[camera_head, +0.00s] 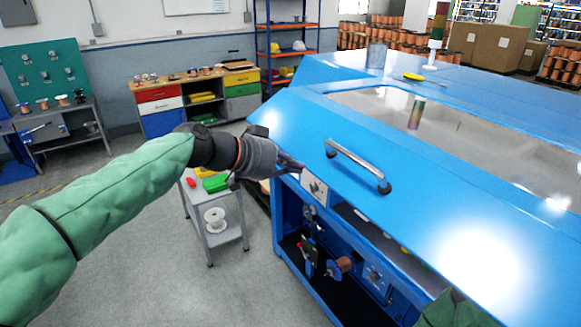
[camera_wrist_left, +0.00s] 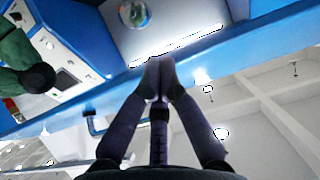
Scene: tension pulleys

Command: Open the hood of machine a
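The blue hood (camera_head: 330,118) of the machine has a sloped front, a clear window and a metal bar handle (camera_head: 357,165) with dark ends. My left gripper (camera_head: 300,166) is at the hood's left front edge, left of the handle and apart from it. In the left wrist view its two fingers (camera_wrist_left: 159,78) meet at the tips with nothing visible between them. The handle also shows in that view (camera_wrist_left: 92,126), left of the fingers. Only a green sleeve of my right arm shows at the head view's bottom edge; its gripper is out of sight.
A small grey cart (camera_head: 229,236) stands left of the machine. A screwdriver (camera_head: 413,77) lies on top.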

